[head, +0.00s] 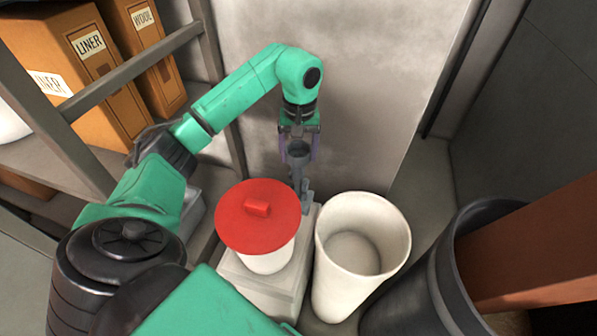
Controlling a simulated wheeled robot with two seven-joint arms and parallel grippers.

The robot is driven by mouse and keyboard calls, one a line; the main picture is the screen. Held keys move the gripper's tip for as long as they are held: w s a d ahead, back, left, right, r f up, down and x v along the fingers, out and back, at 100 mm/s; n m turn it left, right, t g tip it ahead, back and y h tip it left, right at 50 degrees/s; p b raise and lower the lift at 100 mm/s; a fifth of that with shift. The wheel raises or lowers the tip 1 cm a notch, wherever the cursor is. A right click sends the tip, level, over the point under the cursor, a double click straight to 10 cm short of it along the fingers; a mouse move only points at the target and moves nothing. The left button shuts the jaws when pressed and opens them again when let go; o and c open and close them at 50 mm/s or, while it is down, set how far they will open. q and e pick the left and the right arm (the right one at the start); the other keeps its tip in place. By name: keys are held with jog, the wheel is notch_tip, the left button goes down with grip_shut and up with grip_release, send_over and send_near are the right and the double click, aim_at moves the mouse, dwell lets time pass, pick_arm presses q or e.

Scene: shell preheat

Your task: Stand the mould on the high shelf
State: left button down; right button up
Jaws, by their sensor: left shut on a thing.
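The mould (299,153) looks like a small dark grey cup on a narrow stem with short side pieces near its lower end. It hangs roughly upright in the middle of the head view. My left gripper (300,142) points down and is shut on it near the cup, with a finger on either side. The mould's lower end shows just behind the white block; I cannot tell whether it touches anything. I cannot tell which surface is the high shelf. My right gripper is out of view.
A white pot with a red lid (257,210) stands on a pale block (295,285). An open, cream bucket (322,262) is beside it, and a dark bin (425,295) stands at right. A metal rack (130,72) with orange LINER and WOOL boxes (85,60) is at left.

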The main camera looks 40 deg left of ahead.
aim_at(298, 178)
pick_arm(q)
notch_tip(298, 178, down, 8)
jog(key=shift+f+p, duration=0.1)
jog(key=shift+p, duration=0.55)
grip_release()
